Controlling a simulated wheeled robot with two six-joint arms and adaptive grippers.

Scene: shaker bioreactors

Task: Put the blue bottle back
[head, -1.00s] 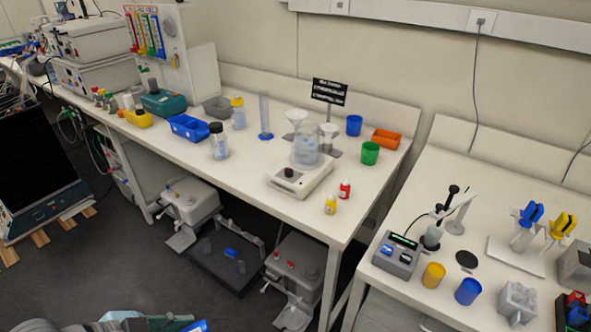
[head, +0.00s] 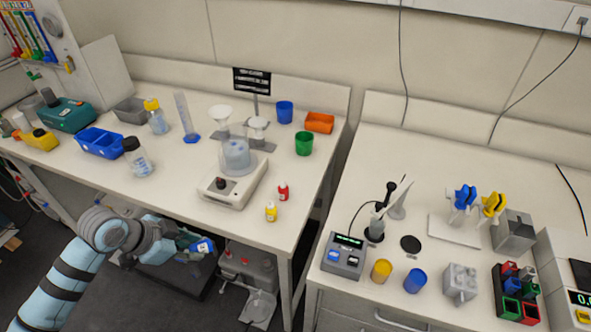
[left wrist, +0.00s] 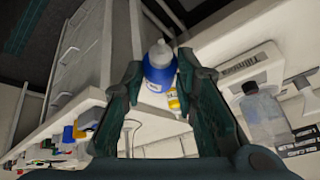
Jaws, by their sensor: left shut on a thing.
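A small blue bottle with a white label and a pale cap (left wrist: 159,74) is held between the fingers of my left gripper (left wrist: 160,66) in the left wrist view. In the head view the blue bottle (head: 205,246) shows small at the tip of my left gripper (head: 196,245), in front of and below the left bench's front edge. A red bottle (head: 283,192) and a yellow bottle (head: 271,212) stand upright on that bench near its right front corner. My right gripper is not in view.
The white stirrer (head: 232,190) with a large beaker stands left of the red and yellow bottles. A clear bottle with a black cap (head: 137,160) stands further left. The green cup (head: 304,144) stands behind. Bare bench top surrounds the two small bottles.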

